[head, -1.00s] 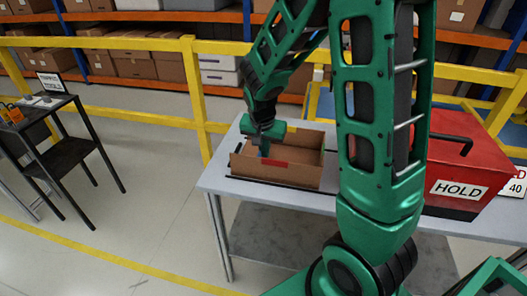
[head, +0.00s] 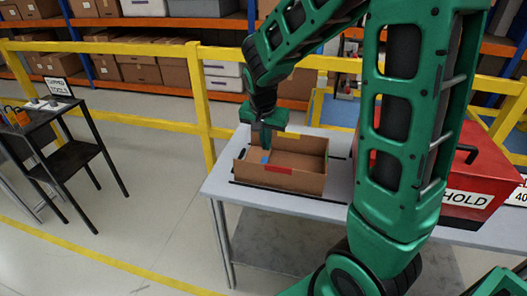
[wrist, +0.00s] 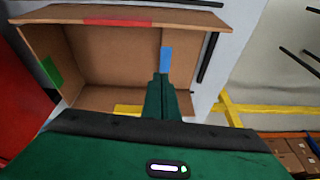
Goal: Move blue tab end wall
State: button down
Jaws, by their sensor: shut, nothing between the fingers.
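An open brown cardboard box (head: 300,180) sits on the grey table, with a coloured tab on each wall. The blue tab (head: 265,157) is on the box's left end wall in the head view. It shows on the right end wall in the wrist view (wrist: 166,60). My gripper (head: 266,150) points down at that end wall, close to the blue tab. Its fingers (wrist: 161,80) are shut and empty, and their tips appear just beside the tab. Whether they touch the wall I cannot tell.
The box also has red (wrist: 117,22), green (wrist: 50,72) and yellow (wrist: 127,109) tabs. A red HOLD case (head: 480,170) stands right of the box. Dark lines mark the table around the box. A yellow rail (head: 200,100) runs behind; a black tool stand (head: 60,150) is at left.

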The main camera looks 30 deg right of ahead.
jog(key=s+r, duration=0.3)
jog(key=r, duration=0.4)
jog(key=shift+s+d, duration=0.3)
jog(key=shift+s, duration=0.1)
jog(key=s+d+n+g+y, duration=0.1)
jog(key=s+d, duration=0.2)
jog(key=s, duration=0.9)
jog(key=s+d+f+n+g+y, duration=0.1)
jog(key=s+d+n, duration=0.1)
jog(key=s, duration=1.1)
jog(key=shift+d+f+g, duration=0.15)
jog(key=shift+d+g, duration=0.15)
jog(key=shift+d, duration=0.15)
jog(key=shift+w+f, duration=0.25)
jog(key=shift+w, duration=0.25)
